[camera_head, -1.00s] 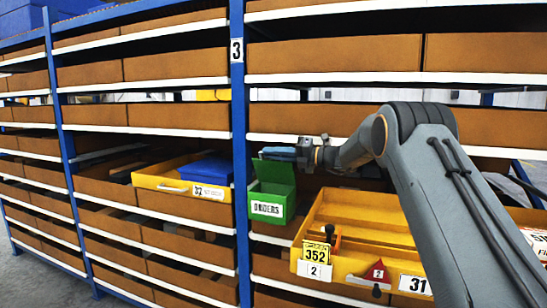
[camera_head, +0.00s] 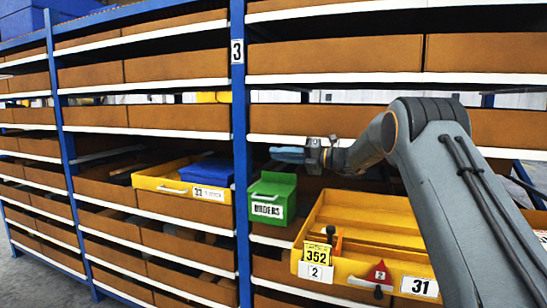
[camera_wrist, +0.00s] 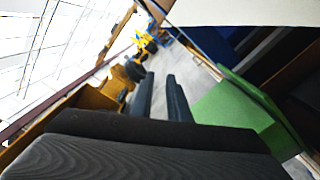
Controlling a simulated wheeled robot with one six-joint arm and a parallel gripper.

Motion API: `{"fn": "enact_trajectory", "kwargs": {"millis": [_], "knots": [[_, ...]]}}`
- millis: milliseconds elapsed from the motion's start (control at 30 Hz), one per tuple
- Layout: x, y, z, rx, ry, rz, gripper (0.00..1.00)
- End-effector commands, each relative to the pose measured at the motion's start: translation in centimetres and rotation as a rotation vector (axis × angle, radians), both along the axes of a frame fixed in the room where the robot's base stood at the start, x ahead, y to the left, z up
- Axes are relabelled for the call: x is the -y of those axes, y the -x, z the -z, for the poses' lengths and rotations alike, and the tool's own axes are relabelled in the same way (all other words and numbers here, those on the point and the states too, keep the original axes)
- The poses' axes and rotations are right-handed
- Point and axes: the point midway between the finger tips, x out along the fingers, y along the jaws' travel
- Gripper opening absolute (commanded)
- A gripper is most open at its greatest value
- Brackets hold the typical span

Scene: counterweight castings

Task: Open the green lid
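The green bin (camera_head: 290,203) with a white label stands on a shelf just right of the blue post marked 3. Its green lid (camera_head: 274,184) appears to lie down over the top, with a small handle at its front. In the wrist view, a flat green surface of the lid (camera_wrist: 228,112) shows to the right of the fingers. My gripper (camera_head: 288,154) is above the bin, apart from the lid. In the wrist view my gripper (camera_wrist: 160,76) has its two fingers apart, with grey floor visible between them and nothing held.
A yellow drawer (camera_head: 350,266) with tags 352 and 31 stands out to the right of the bin. Another yellow drawer (camera_head: 150,182) holding a blue box (camera_head: 208,171) stands left of the post. White shelf edges (camera_head: 400,79) run above my gripper.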

Motion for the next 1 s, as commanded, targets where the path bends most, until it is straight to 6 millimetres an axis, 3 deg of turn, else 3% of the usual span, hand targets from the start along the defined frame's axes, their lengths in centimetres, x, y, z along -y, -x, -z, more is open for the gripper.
{"fn": "enact_trajectory", "kwargs": {"millis": [100,333,767,1000], "knots": [[2.1,0.6,0.2,0.001,0.000,0.002,0.15],[4.6,1.6,0.1,0.001,0.001,0.001,0.15],[5.0,1.9,-0.1,0.001,0.001,-0.001,0.15],[5.0,2.7,-3.1,0.001,0.001,-0.001,0.15]]}}
